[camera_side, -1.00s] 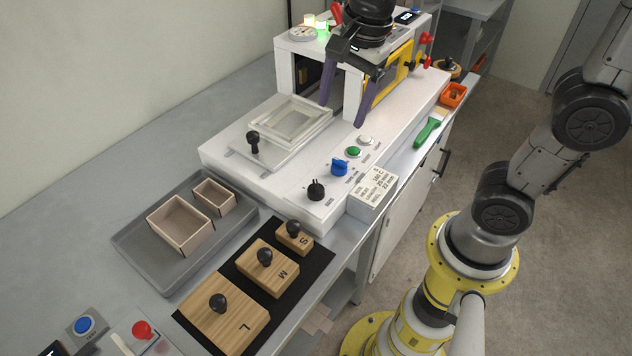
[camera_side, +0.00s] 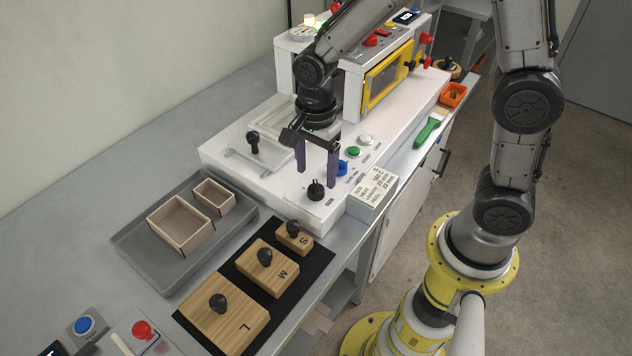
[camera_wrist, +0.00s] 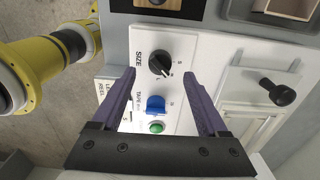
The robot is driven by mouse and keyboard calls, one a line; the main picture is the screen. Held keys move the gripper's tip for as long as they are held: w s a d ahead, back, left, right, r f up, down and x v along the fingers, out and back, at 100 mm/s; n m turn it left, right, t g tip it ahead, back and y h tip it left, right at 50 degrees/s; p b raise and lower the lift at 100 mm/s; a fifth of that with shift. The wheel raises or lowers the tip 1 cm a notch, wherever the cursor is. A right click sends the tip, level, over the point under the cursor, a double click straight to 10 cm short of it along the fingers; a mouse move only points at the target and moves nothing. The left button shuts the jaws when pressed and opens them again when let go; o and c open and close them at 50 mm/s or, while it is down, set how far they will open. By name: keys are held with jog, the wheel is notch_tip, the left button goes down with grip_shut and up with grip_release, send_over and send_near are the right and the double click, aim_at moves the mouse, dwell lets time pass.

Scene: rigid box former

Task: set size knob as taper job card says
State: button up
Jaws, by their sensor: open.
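The black size knob (camera_side: 316,190) sits on the front of the white machine's panel; it also shows in the wrist view (camera_wrist: 159,64), beside the printed word SIZE, with a pale pointer mark. My gripper (camera_side: 318,182) is open and empty above the panel, its purple fingers pointing down close to the knob. In the wrist view, my fingertips (camera_wrist: 160,72) are on either side of the knob in the picture; the height gap cannot be told. The job card (camera_side: 373,186) stands at the panel's front edge; it reads S at the top, with smaller lines hard to read.
The blue knob (camera_side: 341,168) and green button (camera_side: 354,152) are close by my fingers. A black lever knob (camera_side: 253,141) stands to the left. Wooden blocks S, M and L lie on a black mat (camera_side: 318,262). A grey tray (camera_side: 128,239) holds two boxes.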

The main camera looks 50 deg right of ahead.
aim_at(316, 184)
jog(key=shift+f, duration=2.2)
grip_shut()
jog(key=shift+n, duration=0.3)
jog(key=n, duration=0.4)
jog(key=shift+n, duration=0.3)
jog(key=shift+r+n, duration=0.1)
jog(key=shift+n, duration=1.9)
grip_release()
